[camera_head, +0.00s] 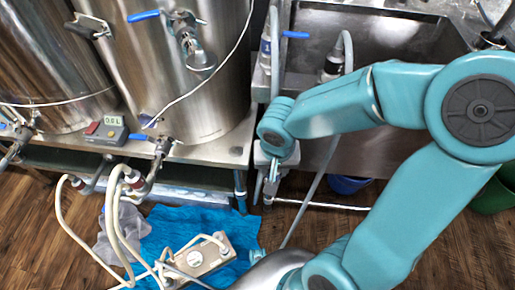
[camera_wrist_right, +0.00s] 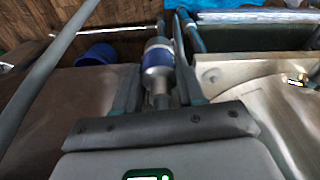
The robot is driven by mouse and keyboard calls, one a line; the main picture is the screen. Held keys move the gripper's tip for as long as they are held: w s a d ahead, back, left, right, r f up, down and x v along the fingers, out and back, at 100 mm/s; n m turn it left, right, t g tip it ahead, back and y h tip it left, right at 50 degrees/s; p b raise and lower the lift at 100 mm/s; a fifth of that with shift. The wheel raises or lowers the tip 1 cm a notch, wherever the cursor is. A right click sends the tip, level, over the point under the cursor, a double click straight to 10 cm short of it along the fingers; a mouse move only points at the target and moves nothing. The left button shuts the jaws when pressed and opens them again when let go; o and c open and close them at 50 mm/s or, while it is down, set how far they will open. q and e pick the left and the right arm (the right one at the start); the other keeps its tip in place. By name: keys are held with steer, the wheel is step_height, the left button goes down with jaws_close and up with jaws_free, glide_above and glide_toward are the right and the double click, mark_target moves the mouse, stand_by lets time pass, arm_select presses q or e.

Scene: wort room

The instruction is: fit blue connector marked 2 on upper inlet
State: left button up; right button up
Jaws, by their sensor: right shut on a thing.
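My right gripper (camera_head: 270,188) points down in front of the sink's left edge. In the right wrist view its fingers (camera_wrist_right: 156,62) are shut on a silver connector with a blue band (camera_wrist_right: 158,58). No number is readable on it there, and my wrist mostly hides it in the head view. On the steel tank, a fitting (camera_head: 190,45) sits high beside a blue lever, apart from the gripper. A lower valve (camera_head: 163,147) sits near the tank's foot. My left gripper is not in view.
A blue-banded connector marked 1 (camera_head: 266,50) and another hose connector (camera_head: 333,66) stand at the sink (camera_head: 400,40). Red-banded connectors (camera_head: 132,180) with hoses hang below the tank stand. A pump-like box (camera_head: 200,255) lies on a blue cloth (camera_head: 165,225). A blue bucket (camera_head: 345,185) stands beneath.

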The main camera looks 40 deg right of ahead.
mark_target(280, 171)
steer(key=shift+s+a, duration=0.1)
steer(key=shift+s, duration=0.9)
steer(key=shift+r+p, duration=1.75)
steer(key=shift+r, duration=0.55)
